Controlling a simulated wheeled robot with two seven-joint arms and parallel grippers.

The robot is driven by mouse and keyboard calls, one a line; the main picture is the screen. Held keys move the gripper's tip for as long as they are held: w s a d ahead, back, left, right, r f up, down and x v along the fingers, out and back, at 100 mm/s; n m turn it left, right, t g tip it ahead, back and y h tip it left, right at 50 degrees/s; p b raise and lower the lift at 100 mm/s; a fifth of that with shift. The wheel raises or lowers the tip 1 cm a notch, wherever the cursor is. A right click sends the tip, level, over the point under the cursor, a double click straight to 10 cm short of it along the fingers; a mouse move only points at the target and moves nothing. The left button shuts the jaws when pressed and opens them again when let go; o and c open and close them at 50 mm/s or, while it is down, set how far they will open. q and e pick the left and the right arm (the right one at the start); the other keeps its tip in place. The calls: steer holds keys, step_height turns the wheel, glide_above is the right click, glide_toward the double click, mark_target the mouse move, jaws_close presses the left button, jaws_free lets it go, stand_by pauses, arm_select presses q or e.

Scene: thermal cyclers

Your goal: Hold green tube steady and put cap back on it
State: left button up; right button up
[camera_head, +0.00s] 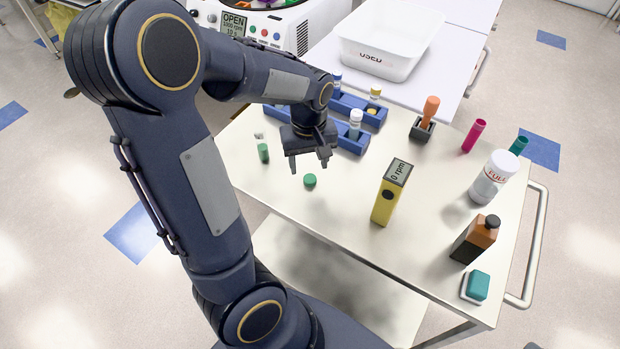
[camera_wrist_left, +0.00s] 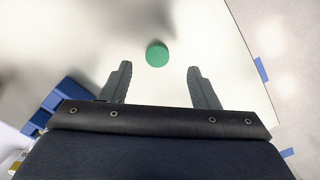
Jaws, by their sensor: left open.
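The green cap (camera_head: 310,181) lies on the cart top, apart from other things. In the left wrist view the cap (camera_wrist_left: 157,53) shows as a green disc, centred just beyond the gap between my fingertips. A small green tube (camera_head: 263,152) is on the cart top to the left of the cap, with a small pale piece just behind it; I cannot tell whether they are joined. My left gripper (camera_head: 309,164) is open and empty, its fingers pointing down above the cart near the cap. The wrist view also shows its two spread fingers (camera_wrist_left: 158,70). My right gripper is not in view.
A blue rack (camera_head: 352,145) with vials stands behind the gripper. A yellow rpm device (camera_head: 391,193) stands right of the cap. Bottles, a pink tube (camera_head: 473,135) and a teal block (camera_head: 476,286) are farther right. The cart top around the cap is clear.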

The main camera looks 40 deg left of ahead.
mark_target(310, 178)
arm_select(q)
steer(key=f, duration=0.5)
steer(key=shift+w+f, duration=0.1)
steer(key=shift+w, duration=0.1)
steer(key=shift+c, duration=0.3)
steer(key=c, duration=1)
